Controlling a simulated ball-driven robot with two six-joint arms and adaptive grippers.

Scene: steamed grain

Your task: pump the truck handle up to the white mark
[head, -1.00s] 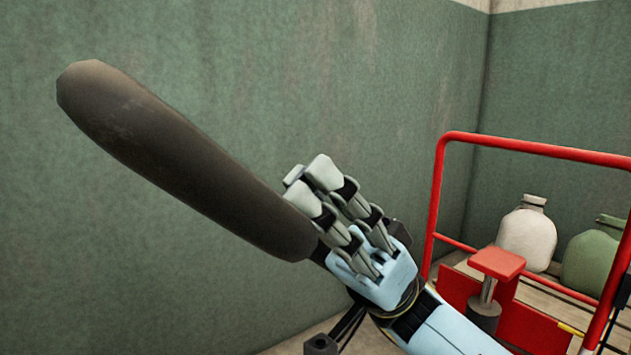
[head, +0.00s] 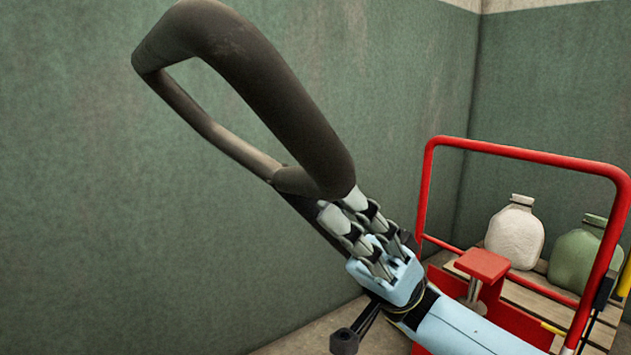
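The truck handle (head: 285,115) is a dark, worn loop that slants from upper left down to the right across the middle of the head view. My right gripper (head: 340,212) reaches up from the lower right to the loop's lower end. Its fingertips are partly hidden by the handle, so I cannot tell whether they grip it or only touch it. The red truck frame (head: 525,154) stands at the right, with a red-topped block on a grey cylinder (head: 478,285) in front of it. I see no white mark. My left gripper is not in view.
A white sack-like container (head: 515,235) and a green one (head: 582,262) stand on wooden slats (head: 535,300) behind the red frame. Green walls (head: 80,230) close off the back. The space left of the handle is clear.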

